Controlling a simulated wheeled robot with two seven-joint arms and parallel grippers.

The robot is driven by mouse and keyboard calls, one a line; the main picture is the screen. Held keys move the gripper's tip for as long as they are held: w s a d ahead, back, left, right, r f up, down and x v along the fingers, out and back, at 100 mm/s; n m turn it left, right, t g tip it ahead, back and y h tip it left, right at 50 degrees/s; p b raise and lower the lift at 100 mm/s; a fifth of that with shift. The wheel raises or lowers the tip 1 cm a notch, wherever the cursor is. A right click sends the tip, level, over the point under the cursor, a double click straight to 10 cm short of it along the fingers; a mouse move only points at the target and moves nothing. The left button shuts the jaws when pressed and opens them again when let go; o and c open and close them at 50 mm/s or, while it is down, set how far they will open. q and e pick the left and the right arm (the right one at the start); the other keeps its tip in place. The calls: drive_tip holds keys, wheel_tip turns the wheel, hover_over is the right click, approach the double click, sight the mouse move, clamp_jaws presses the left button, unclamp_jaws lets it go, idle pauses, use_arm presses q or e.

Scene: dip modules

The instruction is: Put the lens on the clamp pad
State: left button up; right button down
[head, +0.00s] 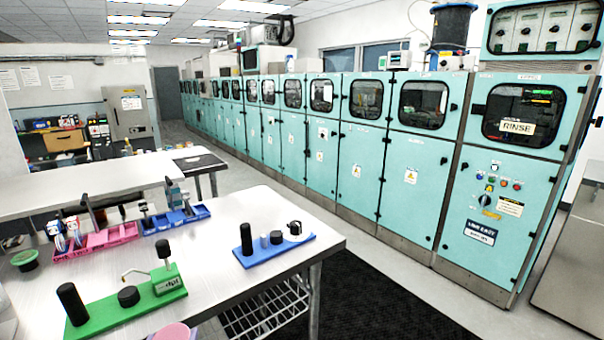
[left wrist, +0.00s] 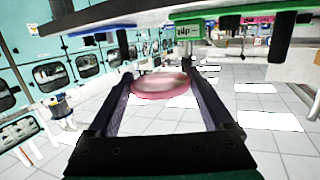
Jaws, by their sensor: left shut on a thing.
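A pink round lens (left wrist: 160,86) is between the two fingers of my left gripper (left wrist: 158,76) in the left wrist view, and the fingers are shut on it. The green fixture (head: 84,326) has a tall black post, a low black round pad (head: 128,296) and a labelled block with a bent metal arm and black knob. I cannot tell for sure which part is the clamp pad. The lens is apart from the fixture. My right gripper is out of view.
A blue fixture (head: 258,257) with a black post and small cylinders stands near the table's (head: 215,225) right edge. Pink trays (head: 112,236) and blue trays (head: 176,220) with tools stand behind. A green-topped tub (head: 25,260) is at left. The mid-table is clear.

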use_arm(q)
drive_tip(key=s+d+f+m+h, duration=0.2)
drive_tip(key=s+d+f+h, duration=0.1)
drive_tip(key=s+d, duration=0.3)
drive_tip(key=shift+d+f, duration=0.45)
drive_tip(key=shift+d, duration=0.3)
drive_tip(key=shift+w+a, duration=0.1)
wheel_tip(320, 180, up, 20)
drive_tip(key=n+g+y, duration=0.1)
drive_tip(key=n+y, duration=0.4)
drive_tip(key=y, duration=0.2)
hover_over(126, 296)
wheel_tip(126, 296, down, 20)
drive_tip(key=shift+r+p, duration=0.2)
drive_tip(key=shift+p, duration=0.9)
drive_tip(key=shift+f, duration=0.15)
